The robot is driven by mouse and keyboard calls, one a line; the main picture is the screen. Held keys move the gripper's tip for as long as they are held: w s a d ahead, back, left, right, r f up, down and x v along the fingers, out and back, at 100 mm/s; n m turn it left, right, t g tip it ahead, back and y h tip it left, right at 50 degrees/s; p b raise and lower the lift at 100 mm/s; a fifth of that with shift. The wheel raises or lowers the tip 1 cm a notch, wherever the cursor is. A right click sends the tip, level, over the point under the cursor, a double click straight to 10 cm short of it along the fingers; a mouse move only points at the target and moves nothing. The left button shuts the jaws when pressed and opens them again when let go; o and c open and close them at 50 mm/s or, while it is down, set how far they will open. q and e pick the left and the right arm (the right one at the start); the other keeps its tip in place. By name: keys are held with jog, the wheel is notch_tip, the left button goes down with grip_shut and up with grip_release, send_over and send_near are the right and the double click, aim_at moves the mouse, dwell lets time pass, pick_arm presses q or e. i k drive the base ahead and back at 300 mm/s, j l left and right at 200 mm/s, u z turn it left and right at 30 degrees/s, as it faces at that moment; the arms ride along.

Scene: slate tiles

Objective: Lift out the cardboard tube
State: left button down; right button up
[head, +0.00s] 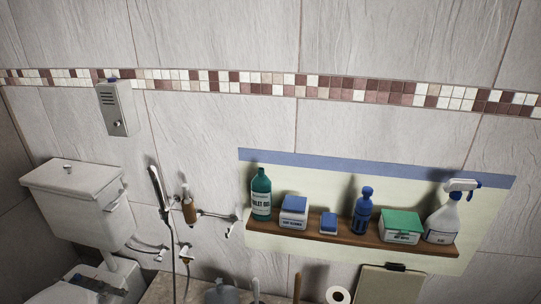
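Neither of my grippers is in view. I cannot make out a separate cardboard tube. A white paper roll (338,296) stands at the bottom edge right of centre, and its brown core hole shows at the top. The roll is cut off by the frame. At the lower left is a white toilet with its cistern (75,200) against the tiled wall. Part of the toilet bowl (70,298) shows at the bottom left, with dark shapes in it that are too small to tell.
A wooden shelf (340,240) holds a green bottle (261,196), several boxes, a blue bottle (362,212) and a spray bottle (443,218). A hand shower (157,190) and a brown bottle (189,207) are beside the toilet. A clipboard (390,285) is below the shelf.

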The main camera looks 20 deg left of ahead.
aim_at(188, 211)
jog(key=u, duration=1.35)
